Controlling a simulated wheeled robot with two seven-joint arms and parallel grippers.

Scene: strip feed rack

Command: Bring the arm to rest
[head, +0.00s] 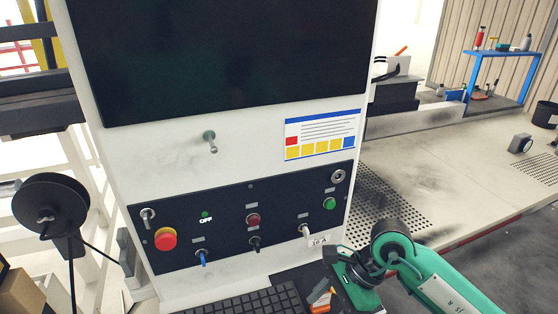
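My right arm comes in from the lower right, green with a dark joint. Its end, with my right gripper (350,278), hangs in front of the lower right of the control cabinet (245,150), over the right end of the keyboard (250,303). The fingers cannot be made out, so I cannot tell whether they are open or shut. A small orange and grey piece (322,299) shows beside it; I cannot tell if it is touching. My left arm and gripper are not in view.
The black panel (225,254) carries a red mushroom button (166,239), switches and a green button (329,203). A peg (211,141) juts from the cabinet above. A black reel (51,206) stands left. A blue table (500,54) stands far right; the floor between is mostly open.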

